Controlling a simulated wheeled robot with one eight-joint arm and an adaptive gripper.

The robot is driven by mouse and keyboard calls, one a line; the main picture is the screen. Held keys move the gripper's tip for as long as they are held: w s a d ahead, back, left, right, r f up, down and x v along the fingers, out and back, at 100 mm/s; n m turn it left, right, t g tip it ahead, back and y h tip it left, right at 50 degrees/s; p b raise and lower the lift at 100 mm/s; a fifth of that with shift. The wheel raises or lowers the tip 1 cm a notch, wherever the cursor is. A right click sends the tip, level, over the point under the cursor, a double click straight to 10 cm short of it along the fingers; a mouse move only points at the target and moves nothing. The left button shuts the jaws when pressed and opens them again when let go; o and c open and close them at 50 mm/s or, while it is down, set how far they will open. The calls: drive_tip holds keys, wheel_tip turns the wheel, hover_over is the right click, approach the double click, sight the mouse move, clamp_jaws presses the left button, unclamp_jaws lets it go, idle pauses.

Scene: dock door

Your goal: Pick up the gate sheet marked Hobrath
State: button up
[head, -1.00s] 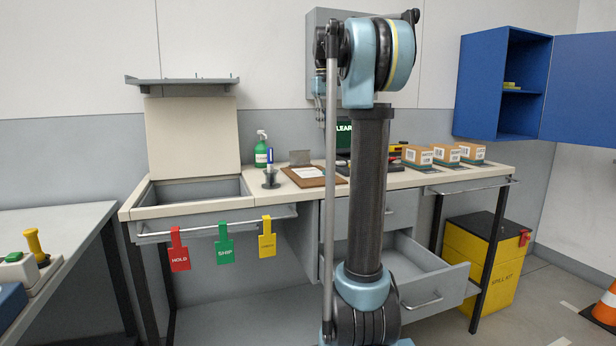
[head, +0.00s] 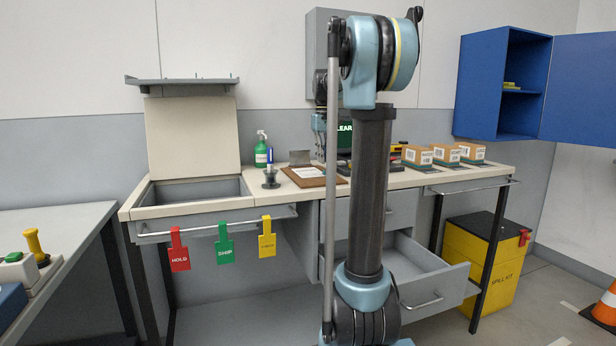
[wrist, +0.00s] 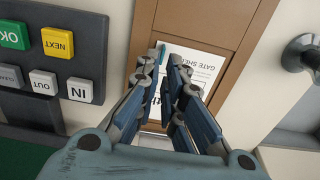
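The gate sheet (head: 306,172) is a white sheet lying on a brown clipboard (head: 325,183) on the bench. My fingers hide the rest, so the full name cannot be read. My gripper (wrist: 168,60) is over the sheet with a narrow gap between its fingertips and nothing visible held. In the head view my gripper (head: 319,150) is behind my arm link, above the clipboard's far side; contact cannot be judged.
A keypad (wrist: 55,60) with several buttons is left of the clipboard in the wrist view. A pen holder (head: 271,180) and green spray bottle (head: 261,152) stand left on the bench. Boxes (head: 418,155) stand right. A drawer (head: 425,275) is open below.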

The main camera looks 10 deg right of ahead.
drive_tip(key=shift+f, duration=2.25)
clamp_jaws()
drive_tip(key=shift+r, duration=0.1)
